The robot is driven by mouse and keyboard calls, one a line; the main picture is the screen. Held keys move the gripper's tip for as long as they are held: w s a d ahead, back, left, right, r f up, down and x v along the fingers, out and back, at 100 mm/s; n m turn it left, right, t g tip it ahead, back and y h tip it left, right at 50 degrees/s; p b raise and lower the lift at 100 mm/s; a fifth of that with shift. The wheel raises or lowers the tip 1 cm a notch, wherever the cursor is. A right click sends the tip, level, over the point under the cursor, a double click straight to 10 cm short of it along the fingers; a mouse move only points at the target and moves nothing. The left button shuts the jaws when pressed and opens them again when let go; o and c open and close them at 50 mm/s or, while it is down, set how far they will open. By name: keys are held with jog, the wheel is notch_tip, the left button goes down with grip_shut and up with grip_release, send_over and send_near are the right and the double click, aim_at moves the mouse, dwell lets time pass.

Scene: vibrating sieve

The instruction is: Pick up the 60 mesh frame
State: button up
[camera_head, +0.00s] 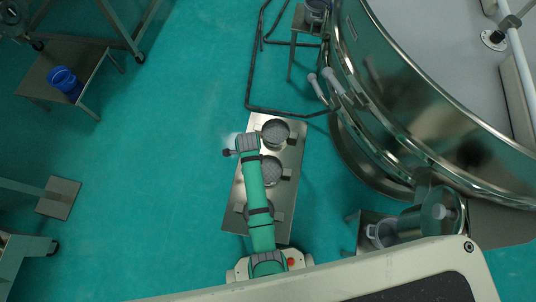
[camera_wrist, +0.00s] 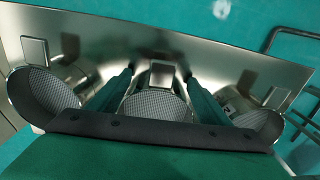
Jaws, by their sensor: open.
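Three round metal mesh frames stand in a row on a shiny metal table (camera_head: 233,206). In the head view they are the far frame (camera_head: 275,131), the middle frame (camera_head: 271,172) and a near one largely hidden by my arm. In the wrist view they are the left frame (camera_wrist: 42,92), the centre frame (camera_wrist: 158,106) and the right frame (camera_wrist: 258,124), each with a square tab. I cannot read which is 60 mesh. My gripper (camera_wrist: 160,76) is open, its green fingers on either side of the centre frame's tab. Contact cannot be told.
A large round steel sieve machine (camera_head: 420,100) stands at the right, with dark pipework (camera_head: 249,75) on the floor near the table. A small table with a blue bucket (camera_head: 64,80) is at the upper left. Green floor between is clear.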

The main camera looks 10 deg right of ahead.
jog(key=c, duration=1.8)
jog(key=shift+o, duration=0.2)
